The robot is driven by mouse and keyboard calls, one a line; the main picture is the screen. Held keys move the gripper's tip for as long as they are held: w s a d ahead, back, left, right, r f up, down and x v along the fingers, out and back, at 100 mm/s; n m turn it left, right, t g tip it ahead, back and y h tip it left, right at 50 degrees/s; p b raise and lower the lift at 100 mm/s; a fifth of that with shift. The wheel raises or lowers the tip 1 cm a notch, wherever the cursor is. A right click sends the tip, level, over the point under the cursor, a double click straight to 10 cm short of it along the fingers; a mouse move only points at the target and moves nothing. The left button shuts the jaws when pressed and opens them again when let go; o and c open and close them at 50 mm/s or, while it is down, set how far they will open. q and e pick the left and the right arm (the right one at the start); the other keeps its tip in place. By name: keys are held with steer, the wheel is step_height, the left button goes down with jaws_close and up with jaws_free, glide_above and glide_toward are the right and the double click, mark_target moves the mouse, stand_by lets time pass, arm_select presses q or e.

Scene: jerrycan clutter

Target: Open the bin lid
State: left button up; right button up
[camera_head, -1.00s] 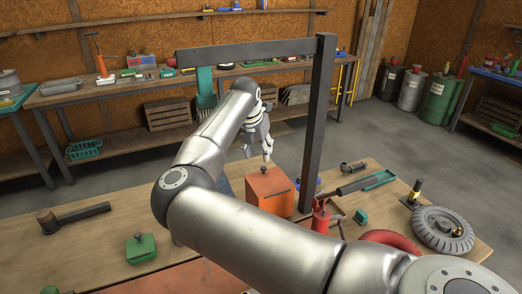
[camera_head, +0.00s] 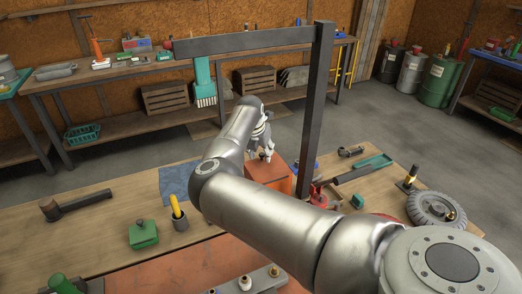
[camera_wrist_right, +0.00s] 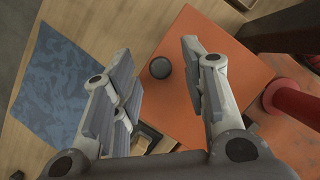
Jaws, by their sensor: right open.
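The bin is an orange box (camera_head: 276,178) on the workbench, beside the dark upright post. In the right wrist view its flat orange lid (camera_wrist_right: 178,105) fills the middle, with a round dark knob (camera_wrist_right: 160,68) on top. The lid looks shut. My right gripper (camera_head: 264,155) is open over the lid. In the wrist view its fingers (camera_wrist_right: 158,62) stand either side of the knob, with space around it; I cannot tell their exact height. In the head view the gripper hides the knob. My left gripper is not in view.
A dark post and crossbar frame (camera_head: 318,110) stands close right of the bin, with a green brush (camera_head: 203,80) hanging from it. A red object (camera_wrist_right: 293,100) is near the bin's right side. A blue cloth (camera_head: 180,182) lies to its left. A tyre (camera_head: 433,208) lies farther right.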

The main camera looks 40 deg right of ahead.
steer(key=shift+c, duration=0.4)
jaws_close()
